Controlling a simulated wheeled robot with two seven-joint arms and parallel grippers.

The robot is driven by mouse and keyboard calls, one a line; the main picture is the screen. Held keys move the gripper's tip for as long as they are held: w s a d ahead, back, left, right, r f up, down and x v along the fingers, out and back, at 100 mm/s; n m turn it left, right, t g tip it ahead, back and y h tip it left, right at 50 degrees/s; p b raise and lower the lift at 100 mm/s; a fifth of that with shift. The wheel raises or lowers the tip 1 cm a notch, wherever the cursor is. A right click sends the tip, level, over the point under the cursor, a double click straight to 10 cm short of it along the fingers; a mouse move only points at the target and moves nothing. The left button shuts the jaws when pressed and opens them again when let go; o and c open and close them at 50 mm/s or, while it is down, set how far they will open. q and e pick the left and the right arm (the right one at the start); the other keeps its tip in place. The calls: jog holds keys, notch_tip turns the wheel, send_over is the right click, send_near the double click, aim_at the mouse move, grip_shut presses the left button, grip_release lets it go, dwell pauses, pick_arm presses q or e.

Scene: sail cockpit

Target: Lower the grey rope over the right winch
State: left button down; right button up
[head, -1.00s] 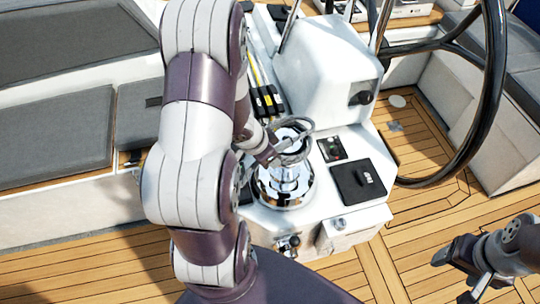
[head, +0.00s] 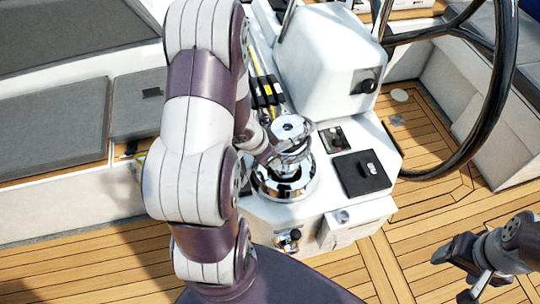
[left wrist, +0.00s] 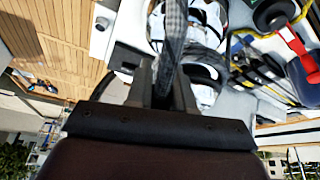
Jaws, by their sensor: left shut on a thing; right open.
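The chrome winch (head: 286,184) stands upright on the white console, with its round top (head: 291,127) clear in the head view. The grey rope (head: 297,155) is a loop at the height of the winch's upper part, below its top, and appears to go around it. My left gripper (head: 267,156) is shut on the rope at the winch's left side, partly hidden by my arm. In the left wrist view the rope (left wrist: 175,35) runs up from between the fingers (left wrist: 162,85), with chrome behind it. My right gripper (head: 456,275) is open and empty, over the deck at lower right.
The white console (head: 330,80) rises behind the winch, with black rope clutches (head: 268,95) at its left and a black panel (head: 361,174) at its right. The black steering wheel (head: 503,80) stands at right. Grey-cushioned benches (head: 55,130) lie at left; teak deck is free in front.

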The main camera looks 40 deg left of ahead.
pick_arm(q)
notch_tip(320, 180, down, 8)
jog(key=b, duration=0.6)
jog(key=shift+b, duration=0.35)
jog(key=shift+f, duration=0.15)
dwell(0.4)
